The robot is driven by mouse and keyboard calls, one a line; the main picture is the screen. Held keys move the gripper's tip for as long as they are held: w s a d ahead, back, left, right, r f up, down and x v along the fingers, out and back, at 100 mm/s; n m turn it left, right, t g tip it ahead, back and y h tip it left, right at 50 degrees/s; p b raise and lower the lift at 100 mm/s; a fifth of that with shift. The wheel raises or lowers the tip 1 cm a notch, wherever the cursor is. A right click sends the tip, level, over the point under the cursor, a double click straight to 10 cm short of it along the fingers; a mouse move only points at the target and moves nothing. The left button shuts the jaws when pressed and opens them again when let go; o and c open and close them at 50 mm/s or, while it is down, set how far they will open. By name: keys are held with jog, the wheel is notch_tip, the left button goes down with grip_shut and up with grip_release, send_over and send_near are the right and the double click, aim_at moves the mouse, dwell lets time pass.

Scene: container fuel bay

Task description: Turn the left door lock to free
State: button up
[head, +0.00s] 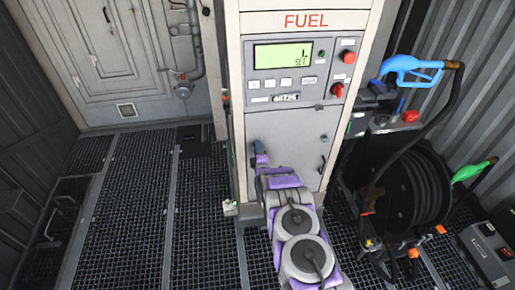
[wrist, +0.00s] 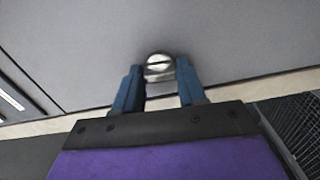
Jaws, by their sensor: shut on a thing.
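The left door lock (wrist: 159,64) is a small round silver disc with a dark slot, set in the grey door panel in the wrist view. Its slot lies nearly level in that picture. My gripper (wrist: 158,74) has its blue fingers on either side of the lock, shut on it. In the head view my gripper (head: 259,152) is at the left edge of the lower door (head: 298,140) of the fuel dispenser; the lock is hidden there.
The dispenser's control panel (head: 283,75) is above, with a lit display and red knobs. A black hose reel (head: 410,192) with blue (head: 408,66) and green (head: 470,171) nozzles stands close on the right. The grated floor (head: 130,205) at left is mostly open.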

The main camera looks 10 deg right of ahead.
jog(key=shift+n, duration=0.5)
jog(key=o, duration=1.1)
jog(key=shift+c, duration=0.2)
jog(key=shift+s, duration=0.15)
jog(key=s+p, duration=0.2)
jog(key=s, duration=1.5)
